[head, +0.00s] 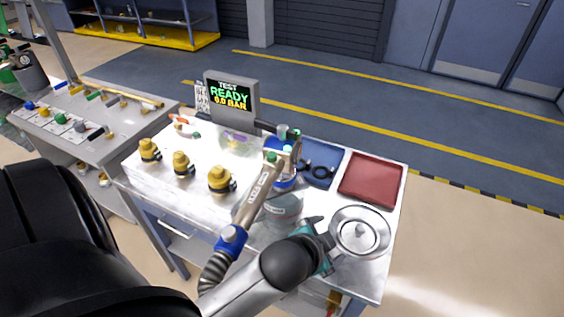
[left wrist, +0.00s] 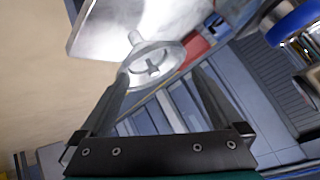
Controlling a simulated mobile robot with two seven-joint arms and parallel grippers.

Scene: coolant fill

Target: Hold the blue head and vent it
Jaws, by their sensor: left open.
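A blue ring-shaped head (head: 284,183) sits on a clear vessel (head: 285,208) near the middle of the bench. A pale labelled tube (head: 258,190) with a blue collar (head: 231,237) and a hose partly covers it. A blue ring with shiny metal also shows at the upper right of the left wrist view (left wrist: 298,22); I cannot tell which blue part it is. My left gripper (head: 325,246) is open beside a round silver piece (head: 360,231) at the bench's front right. That piece shows beyond the spread, empty fingers (left wrist: 160,90) in the left wrist view (left wrist: 152,68). My right gripper is not visible.
Several yellow fittings (head: 181,164) stand on the bench's left. A display (head: 230,94) reads READY, 0.0 BAR. A blue tray (head: 325,176) with black rings and an empty red tray (head: 371,180) lie at the right. A side table (head: 140,118) holds small parts.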

